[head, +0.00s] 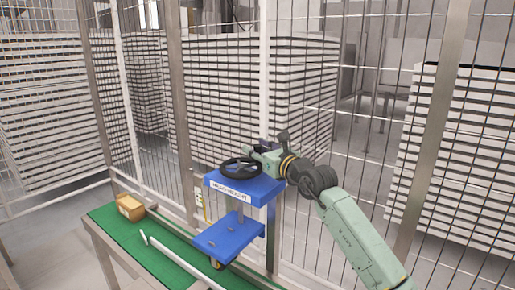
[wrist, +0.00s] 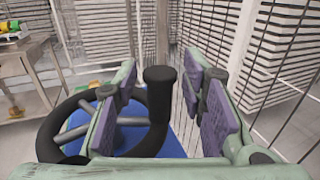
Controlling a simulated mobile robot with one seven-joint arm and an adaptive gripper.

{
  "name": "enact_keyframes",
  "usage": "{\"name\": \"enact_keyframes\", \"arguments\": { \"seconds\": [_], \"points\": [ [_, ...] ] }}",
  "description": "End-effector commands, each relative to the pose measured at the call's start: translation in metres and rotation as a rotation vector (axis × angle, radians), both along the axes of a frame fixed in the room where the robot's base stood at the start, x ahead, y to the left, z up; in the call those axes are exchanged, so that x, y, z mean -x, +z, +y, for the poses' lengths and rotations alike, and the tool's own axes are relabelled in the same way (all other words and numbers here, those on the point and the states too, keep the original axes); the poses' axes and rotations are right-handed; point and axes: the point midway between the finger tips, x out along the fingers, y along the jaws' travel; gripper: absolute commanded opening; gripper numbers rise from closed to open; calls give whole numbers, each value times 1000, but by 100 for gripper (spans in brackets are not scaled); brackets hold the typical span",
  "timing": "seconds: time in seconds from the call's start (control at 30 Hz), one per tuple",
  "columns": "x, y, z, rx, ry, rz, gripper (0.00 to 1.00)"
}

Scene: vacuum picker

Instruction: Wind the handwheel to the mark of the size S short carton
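The black handwheel (head: 240,168) lies flat on top of a blue housing (head: 262,189) labelled "HEAD HEIGHT". In the wrist view the handwheel (wrist: 62,122) shows its rim and grey spokes, with an upright black knob (wrist: 160,92) on its rim. My gripper (head: 268,147) is at the back right of the wheel in the head view. In the wrist view my gripper (wrist: 160,75) is open, its purple-padded fingers on both sides of the knob, with gaps visible.
The green table top (head: 165,262) runs below the housing, with a white bent rod (head: 180,262) over it. A lower blue block (head: 228,240) hangs under the housing. A small pale strip with yellow (head: 199,200) stands left of the housing. Mesh fencing (head: 225,90) closes off the back.

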Motion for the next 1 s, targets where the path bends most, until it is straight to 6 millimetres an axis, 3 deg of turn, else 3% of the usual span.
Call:
{"name": "enact_keyframes", "arguments": {
  "seconds": [0.1,0.63,1.0],
  "points": [
    [0,0,0,0,0,0,36],
    [0,0,0,0,0,0,1],
    [2,-2,0,0,-13,-1,0]
  ]
}}
